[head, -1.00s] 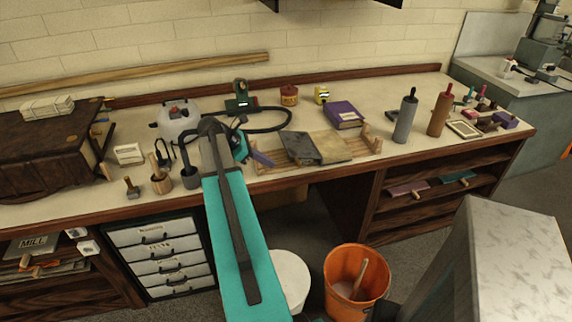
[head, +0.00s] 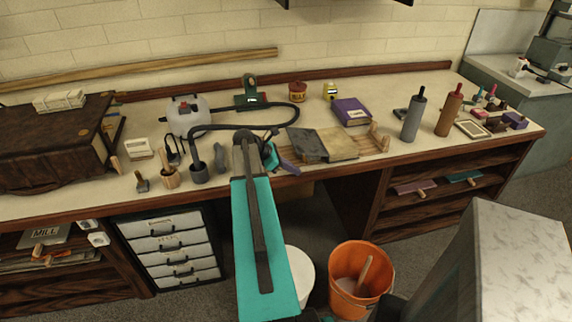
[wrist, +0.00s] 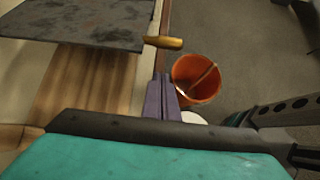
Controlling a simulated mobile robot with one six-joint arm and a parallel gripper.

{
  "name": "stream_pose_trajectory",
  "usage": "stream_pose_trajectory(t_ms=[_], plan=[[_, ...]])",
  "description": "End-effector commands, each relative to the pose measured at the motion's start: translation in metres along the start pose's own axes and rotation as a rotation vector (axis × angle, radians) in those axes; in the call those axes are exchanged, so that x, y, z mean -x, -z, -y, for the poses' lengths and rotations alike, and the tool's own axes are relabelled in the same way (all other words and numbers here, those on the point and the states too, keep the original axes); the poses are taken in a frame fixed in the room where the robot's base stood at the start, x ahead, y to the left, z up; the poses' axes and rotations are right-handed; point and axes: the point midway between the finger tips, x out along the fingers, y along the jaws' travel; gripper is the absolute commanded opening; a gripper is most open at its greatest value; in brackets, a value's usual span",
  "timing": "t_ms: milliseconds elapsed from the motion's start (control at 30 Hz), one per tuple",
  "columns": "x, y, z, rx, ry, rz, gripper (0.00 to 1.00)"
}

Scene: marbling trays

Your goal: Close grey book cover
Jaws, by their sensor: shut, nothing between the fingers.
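The grey book lies open on a slatted wooden rack at the bench's front edge. Its dark grey cover (head: 306,145) is at the left and its tan page side (head: 339,144) at the right. In the wrist view the grey cover (wrist: 85,22) fills the top left, cut off by the frame. My gripper (head: 290,166), with purple fingers, is just in front of the cover's near left corner. In the wrist view my gripper (wrist: 162,98) is shut and empty, over the bench edge and apart from the cover.
A purple book (head: 352,111) lies behind the grey one. A hose (head: 240,127) loops from a white jug (head: 188,116) at the left. An orange bucket (head: 359,274) stands on the floor.

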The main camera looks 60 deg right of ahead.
Motion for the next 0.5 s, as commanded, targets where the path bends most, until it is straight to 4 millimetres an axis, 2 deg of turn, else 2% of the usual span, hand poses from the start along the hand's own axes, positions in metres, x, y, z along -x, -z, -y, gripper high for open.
stream_pose_trajectory(t_ms=[33,200,500], plan=[[0.007,-0.012,-0.001,-0.003,-0.002,0.001,0.0],[0.013,-0.028,0.0,-0.002,-0.002,0.001,0.0],[0.016,-0.036,-0.001,0.0,-0.002,0.0,0.0]])
